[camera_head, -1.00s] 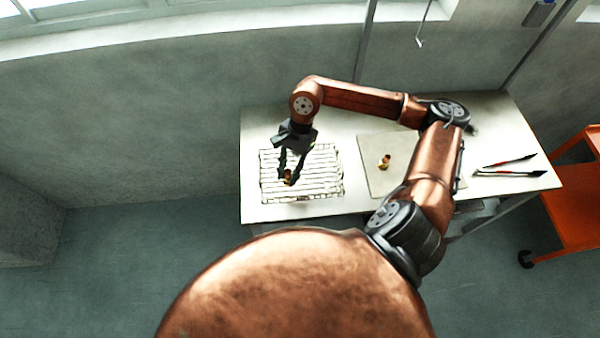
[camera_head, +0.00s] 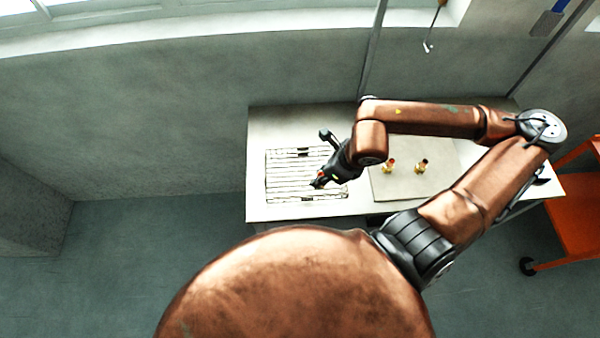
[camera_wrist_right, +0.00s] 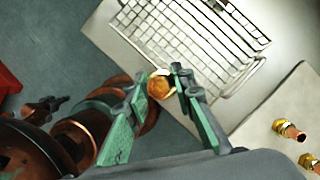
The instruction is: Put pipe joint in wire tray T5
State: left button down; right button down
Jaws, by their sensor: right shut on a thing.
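A white wire tray (camera_head: 275,195) lies at the left of the table; it also shows at the top of the right wrist view (camera_wrist_right: 178,42). No T5 label is readable. My right gripper (camera_head: 320,181) is over the tray's right front part in the head view, partly hidden by its own wrist. In the right wrist view the gripper (camera_wrist_right: 160,84) is shut on a brass-coloured pipe joint (camera_wrist_right: 159,88), seen end-on between the fingertips. The held joint appears just outside the tray's near edge in that view. My left gripper is not in view.
Two more brass pipe joints (camera_head: 389,166) (camera_head: 421,165) stand on a beige board (camera_head: 400,189) right of the tray. An orange cart (camera_head: 575,210) stands beyond the table's right end. My right arm spans above the board. The wall is close behind the table.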

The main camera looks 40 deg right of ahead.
jog(key=shift+w+a+f, duration=0.1)
jog(key=shift+w+f, duration=0.05)
jog(key=shift+w, duration=0.2)
jog(key=w+f, duration=0.2)
jog(key=w, duration=0.1)
jog(key=w+a+f, duration=0.1)
jog(key=w+f, duration=0.2)
jog(key=w, duration=0.1)
jog(key=w+a+f, duration=0.1)
jog(key=w+f, duration=0.1)
jog(key=w, duration=0.2)
jog(key=shift+w+a+f, duration=0.15)
jog(key=shift+w+f, duration=0.1)
jog(key=shift+f, duration=0.1)
jog(key=shift+w+f, duration=0.55)
jog(key=shift+f, duration=0.15)
jog(key=x, duration=0.1)
jog(key=p+x, duration=0.1)
jog(key=x, duration=0.1)
jog(key=shift+s+f, duration=0.15)
jog(key=shift+s, duration=0.15)
jog(key=shift+f, duration=0.35)
jog(key=c, duration=1.7)
grip_release()
jog(key=shift+o, duration=0.2)
